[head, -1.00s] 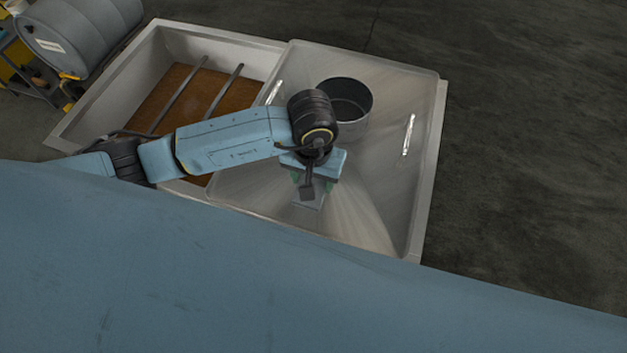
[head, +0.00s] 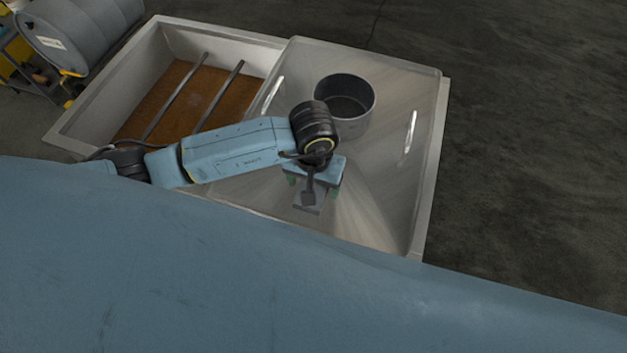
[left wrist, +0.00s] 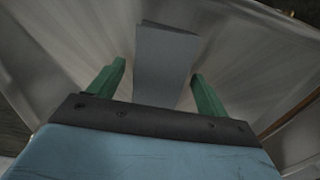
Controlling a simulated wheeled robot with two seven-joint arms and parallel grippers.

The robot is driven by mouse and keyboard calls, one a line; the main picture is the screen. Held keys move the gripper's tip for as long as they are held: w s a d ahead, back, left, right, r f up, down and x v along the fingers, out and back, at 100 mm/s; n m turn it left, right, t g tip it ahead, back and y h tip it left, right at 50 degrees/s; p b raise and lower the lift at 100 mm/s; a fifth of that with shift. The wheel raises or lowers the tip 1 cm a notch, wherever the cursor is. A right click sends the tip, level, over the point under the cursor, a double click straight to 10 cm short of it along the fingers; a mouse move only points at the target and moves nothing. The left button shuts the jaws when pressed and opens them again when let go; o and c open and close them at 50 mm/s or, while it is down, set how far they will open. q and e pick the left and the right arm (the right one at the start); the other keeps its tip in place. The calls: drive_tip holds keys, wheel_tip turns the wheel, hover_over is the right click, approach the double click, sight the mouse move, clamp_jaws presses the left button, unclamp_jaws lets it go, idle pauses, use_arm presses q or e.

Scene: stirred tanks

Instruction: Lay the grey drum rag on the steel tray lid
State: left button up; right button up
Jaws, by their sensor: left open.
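The grey drum rag (head: 309,208) is a small folded grey piece that appears to lie on the steel tray lid (head: 375,200), near the lid's front edge. The lid is a square, shiny plate with two handles. My left gripper (head: 312,186) is over the rag, with its green fingers spread apart. In the left wrist view, the rag (left wrist: 164,50) shows between the open fingers (left wrist: 159,70), with gaps on both sides. The wrist hides part of the rag in the head view. My right gripper is not in view.
A dark round pot (head: 345,105) stands on the lid just beyond my left wrist. Left of the lid is an open tank (head: 90,95) with brown contents and two bars across. A grey drum (head: 85,35) lies at the far left. The floor at the right is clear.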

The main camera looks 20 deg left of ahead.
use_arm(q)
drive_tip(key=shift+r, duration=0.25)
wheel_tip(320, 180, up, 12)
drive_tip(key=p, duration=0.1)
drive_tip(key=shift+p, duration=0.4)
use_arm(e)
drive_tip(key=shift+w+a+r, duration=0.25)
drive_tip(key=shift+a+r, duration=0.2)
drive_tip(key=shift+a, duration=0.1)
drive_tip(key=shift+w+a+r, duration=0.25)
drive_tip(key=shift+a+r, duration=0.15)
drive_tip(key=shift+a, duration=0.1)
use_arm(q)
drive_tip(key=shift+f, duration=0.1)
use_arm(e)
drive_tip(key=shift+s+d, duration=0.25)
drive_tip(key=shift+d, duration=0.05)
